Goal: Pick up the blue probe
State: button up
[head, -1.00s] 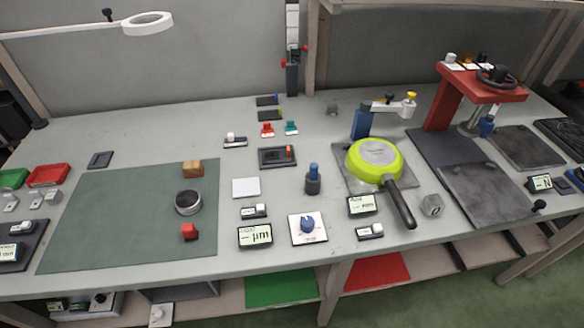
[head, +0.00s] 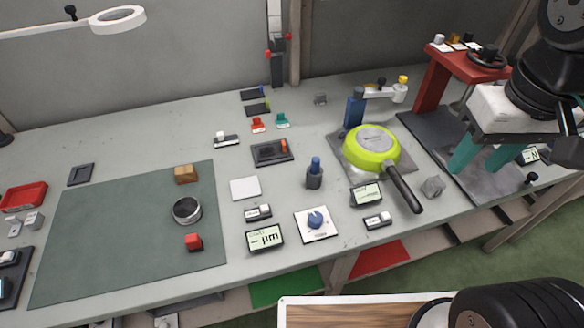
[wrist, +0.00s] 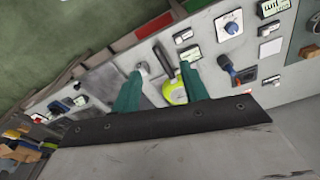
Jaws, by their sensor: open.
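The blue probe (head: 315,164) stands upright in a dark grey cylindrical holder (head: 313,181) near the middle of the bench, left of the green pan. In the wrist view the probe (wrist: 225,62) shows right of my fingers, its dark holder beside it. My gripper (head: 483,158) is at the right of the head view, over the dark plates, well away from the probe. Its two teal fingers are apart with nothing held. In the wrist view, my gripper (wrist: 162,68) has the pan showing beyond and between its fingers.
The green pan (head: 370,146) lies between probe and gripper, its black handle (head: 404,190) pointing to the front. A red press (head: 436,85) stands behind my gripper. A white plate with a blue knob (head: 315,220) lies in front of the probe; a white square (head: 245,189) lies left.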

jog(key=w+a+f+n, duration=0.2)
jog(key=w+a+f, duration=0.1)
jog(key=w+a, duration=0.5)
jog(key=n+g, duration=0.1)
jog(key=n, duration=0.2)
send_over(316, 158)
notch_tip(316, 158, down, 10)
jog(key=shift+r, duration=0.25)
notch_tip(316, 158, down, 6)
jog(key=shift+f, duration=0.7)
grip_shut()
